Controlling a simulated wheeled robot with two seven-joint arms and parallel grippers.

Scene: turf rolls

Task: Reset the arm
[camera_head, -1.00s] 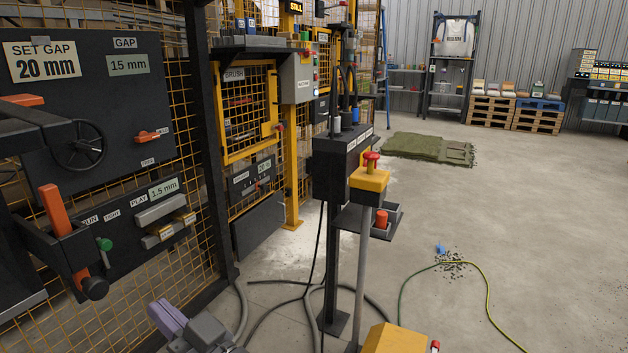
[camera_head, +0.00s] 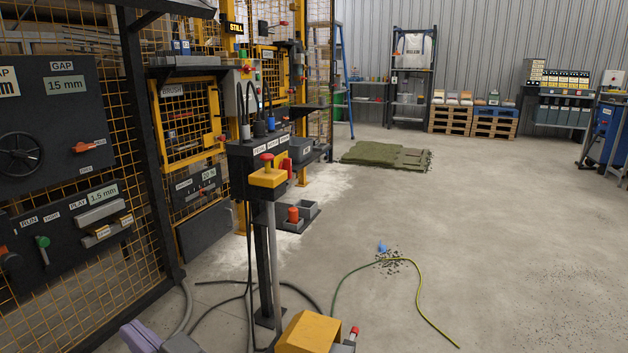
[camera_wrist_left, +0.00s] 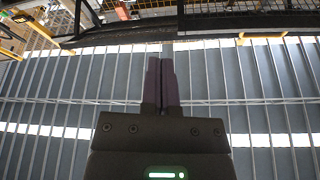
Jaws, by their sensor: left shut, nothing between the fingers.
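My left gripper (camera_head: 138,336) shows at the bottom left of the head view, with purple fingers and a grey body partly cut off by the frame edge. In the left wrist view its two dark purple fingers (camera_wrist_left: 160,84) lie together, shut with nothing between them. The gripper is apart from the machine panels. My right gripper is not in view.
A post with a yellow block and red button (camera_head: 268,172) stands ahead, with cables at its foot. A control panel (camera_head: 60,110) and yellow mesh fence are at left. A green turf piece (camera_head: 385,155) lies farther back. A hose (camera_head: 420,285) crosses the open floor at right.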

